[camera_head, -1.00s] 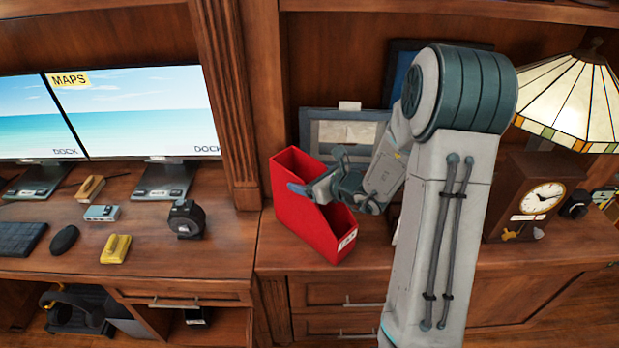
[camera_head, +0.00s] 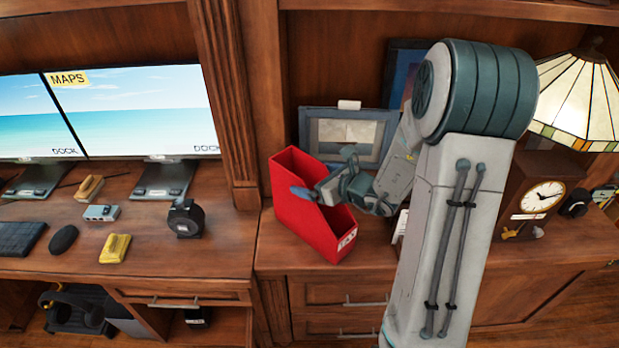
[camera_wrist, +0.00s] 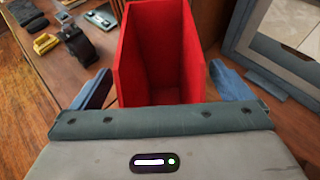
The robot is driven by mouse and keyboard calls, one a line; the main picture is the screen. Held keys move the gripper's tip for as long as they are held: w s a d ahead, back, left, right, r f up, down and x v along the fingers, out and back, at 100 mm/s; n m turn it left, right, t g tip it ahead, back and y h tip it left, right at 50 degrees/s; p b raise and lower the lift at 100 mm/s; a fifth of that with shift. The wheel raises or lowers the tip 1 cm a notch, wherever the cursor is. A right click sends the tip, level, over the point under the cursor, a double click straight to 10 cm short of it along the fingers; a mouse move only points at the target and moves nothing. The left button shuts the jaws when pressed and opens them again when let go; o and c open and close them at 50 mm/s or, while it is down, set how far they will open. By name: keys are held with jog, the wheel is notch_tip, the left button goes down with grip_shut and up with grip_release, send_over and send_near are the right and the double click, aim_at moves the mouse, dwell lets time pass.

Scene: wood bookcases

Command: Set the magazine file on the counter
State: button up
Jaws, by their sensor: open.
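The red magazine file (camera_head: 305,218) stands upright on the wooden counter (camera_head: 375,245), right of the wooden pillar, with a white label low on its front end. My gripper (camera_head: 322,190) is at the file's upper part in the head view. In the wrist view the red file (camera_wrist: 160,55) shows between my two blue-grey fingers (camera_wrist: 158,90), one on each side of it. The fingers are apart, with a small gap visible at the right side; I cannot tell whether the left one touches. The file's lower part is hidden in the wrist view.
A grey picture frame (camera_head: 347,135) stands behind the file. A wooden clock (camera_head: 530,195) and a stained-glass lamp (camera_head: 580,100) stand right of my arm. A desk at left holds monitors (camera_head: 140,110), a black tape dispenser (camera_head: 185,218) and small items.

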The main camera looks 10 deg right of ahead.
jog(key=v, duration=0.8)
jog(key=s+a+r+n+g, duration=0.3)
jog(key=s+a+n+g, duration=0.6)
jog(key=s+n, duration=0.55)
jog(key=s+d+r+n+h, duration=0.3)
jog(key=s+d+n+h, duration=0.2)
jog(key=n, duration=1)
jog(key=shift+s+r+t+h, duration=0.2)
jog(key=shift+s+t+h, duration=0.2)
jog(key=shift+h, duration=0.8)
